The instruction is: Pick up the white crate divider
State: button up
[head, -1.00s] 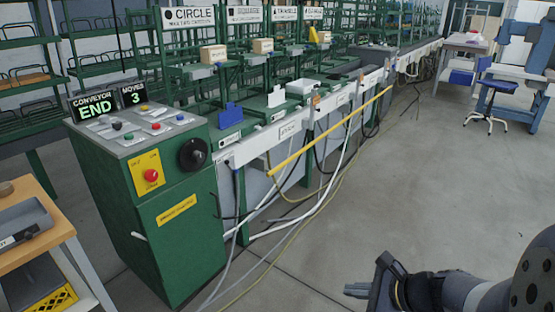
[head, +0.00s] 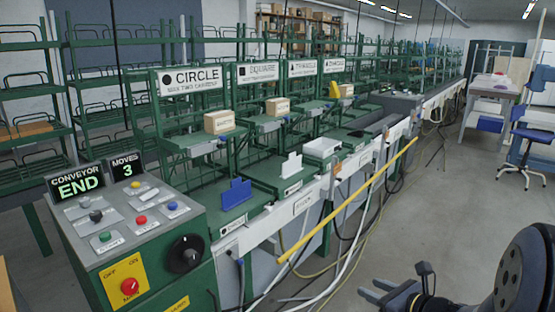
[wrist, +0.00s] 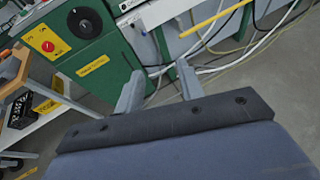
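The white crate divider (head: 291,167) stands upright on the green conveyor line in the head view, in the second station from the front. A blue divider of similar shape (head: 236,194) stands nearer, in the first station. My gripper (head: 368,288) is low at the right of the head view, over the floor and well apart from the white divider. In the wrist view, its two fingers (wrist: 158,84) are spread with nothing between them. The white divider does not show in the wrist view.
A white box (head: 322,148) sits beyond the white divider. Cardboard boxes (head: 222,122) rest on shelves above the line. A yellow rail (head: 350,200) runs along the line's front, with cables hanging below. The control console (head: 140,225) stands at left.

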aim_at(293, 165)
jog(key=i+u, duration=0.1)
jog(key=i, duration=0.4)
jog(key=i+l+u, duration=0.1)
jog(key=i, duration=0.35)
jog(key=i+l+u, duration=0.1)
jog(key=i, duration=0.35)
jog(key=i+l+u, duration=0.15)
jog(key=i+l, duration=0.15)
jog(key=i, duration=0.2)
jog(key=i+l+u, duration=0.1)
jog(key=i, duration=0.35)
jog(key=i+l+u, duration=0.1)
jog(key=i+l, duration=0.3)
